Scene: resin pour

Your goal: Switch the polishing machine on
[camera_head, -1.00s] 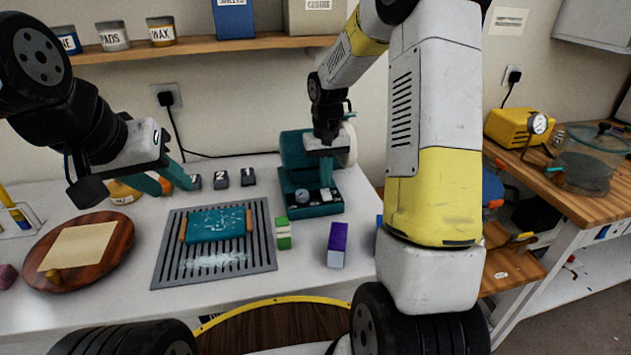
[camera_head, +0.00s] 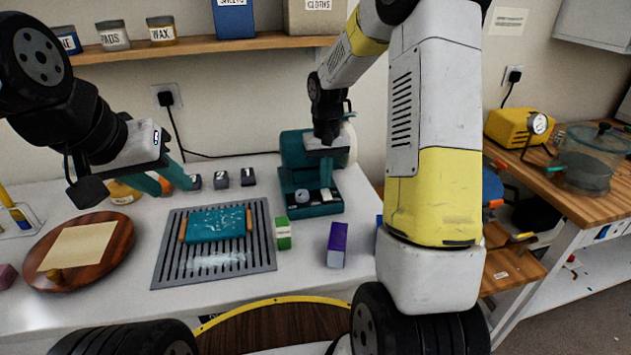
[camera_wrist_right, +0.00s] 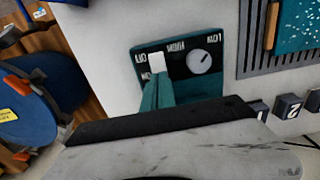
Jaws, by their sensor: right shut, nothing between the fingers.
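The teal polishing machine (camera_head: 295,160) stands at the back of the white bench, with a pale wheel at its right side. Its dark front panel (camera_wrist_right: 180,62) shows in the right wrist view, with a round dial (camera_wrist_right: 200,62) and a white switch (camera_wrist_right: 156,64) beside printed labels. My right gripper (camera_wrist_right: 158,90) is shut and empty. Its teal fingers point at the switch and overlap its near edge in the picture; I cannot tell whether they touch it. In the head view this gripper (camera_head: 326,172) is over the panel. My left gripper (camera_head: 174,186) is open and empty at the left.
A slotted grey mat (camera_head: 165,265) with a teal slab (camera_head: 216,224) lies in front. A green block (camera_head: 283,233), a purple block (camera_head: 337,245) and small numbered blocks (camera_head: 220,180) stand nearby. A round wooden board (camera_head: 115,245) is at left.

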